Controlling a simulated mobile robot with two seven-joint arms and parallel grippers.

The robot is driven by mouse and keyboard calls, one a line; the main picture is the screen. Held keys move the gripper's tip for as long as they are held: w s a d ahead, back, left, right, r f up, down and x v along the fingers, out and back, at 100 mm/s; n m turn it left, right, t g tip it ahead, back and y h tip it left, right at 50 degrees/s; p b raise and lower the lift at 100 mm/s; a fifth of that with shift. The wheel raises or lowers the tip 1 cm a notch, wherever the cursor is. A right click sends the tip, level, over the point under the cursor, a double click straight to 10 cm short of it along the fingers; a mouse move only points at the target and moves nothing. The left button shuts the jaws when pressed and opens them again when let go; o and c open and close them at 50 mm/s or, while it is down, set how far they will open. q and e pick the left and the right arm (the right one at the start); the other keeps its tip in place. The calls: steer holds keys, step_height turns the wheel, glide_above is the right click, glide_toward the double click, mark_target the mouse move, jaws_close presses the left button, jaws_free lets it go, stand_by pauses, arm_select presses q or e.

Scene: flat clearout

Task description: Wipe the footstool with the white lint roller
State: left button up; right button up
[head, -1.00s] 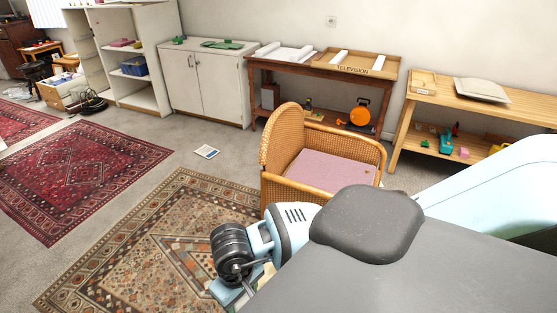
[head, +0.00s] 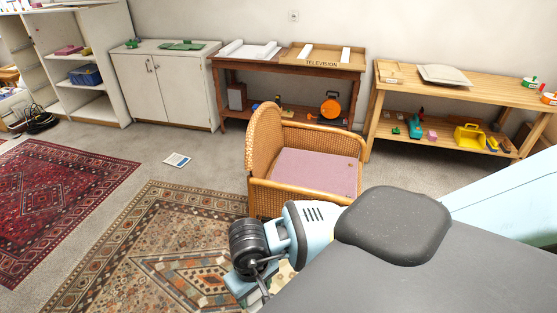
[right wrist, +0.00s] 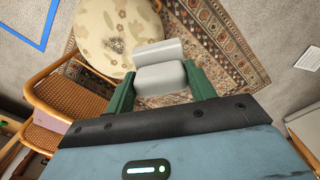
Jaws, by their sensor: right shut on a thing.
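My right gripper (right wrist: 159,78) has its green fingers shut on the white lint roller (right wrist: 158,52) in the right wrist view. The roller's pale head points away from my wrist. The footstool (right wrist: 98,32), round and cream with a dark patterned spot, lies just beyond and left of the roller in that view. The roller's head overlaps the footstool's edge in the picture; I cannot tell whether they touch. In the head view my right wrist and arm hide the roller and nearly all of the footstool. My left gripper is not in view.
A wicker armchair (head: 262,160) with a pink seat stands close beyond my right arm. A patterned rug (head: 150,240) lies under the work area. A white cabinet (head: 165,90), the television table (head: 240,68) and a wooden bench (head: 450,88) line the wall. Open carpet lies between.

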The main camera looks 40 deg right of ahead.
arm_select(q)
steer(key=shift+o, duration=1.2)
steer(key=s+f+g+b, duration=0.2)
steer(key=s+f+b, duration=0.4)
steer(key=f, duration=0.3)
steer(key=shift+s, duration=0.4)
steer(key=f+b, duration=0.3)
steer(key=b, duration=0.2)
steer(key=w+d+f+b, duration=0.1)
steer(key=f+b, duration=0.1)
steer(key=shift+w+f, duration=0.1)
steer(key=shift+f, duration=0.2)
arm_select(e)
steer(key=w+d+f+m, duration=0.3)
steer(key=d+f+m, duration=0.2)
steer(key=f, duration=0.4)
steer(key=w+d+f+m, duration=0.3)
steer(key=d+f+m, duration=0.2)
steer(key=f, duration=0.4)
steer(key=w+d+f+m, duration=0.3)
steer(key=d+f+m, duration=0.3)
steer(key=f, duration=0.4)
steer(key=shift+d, duration=0.6)
arm_select(q)
steer(key=shift+b, duration=0.3)
arm_select(e)
steer(key=shift+f, duration=0.15)
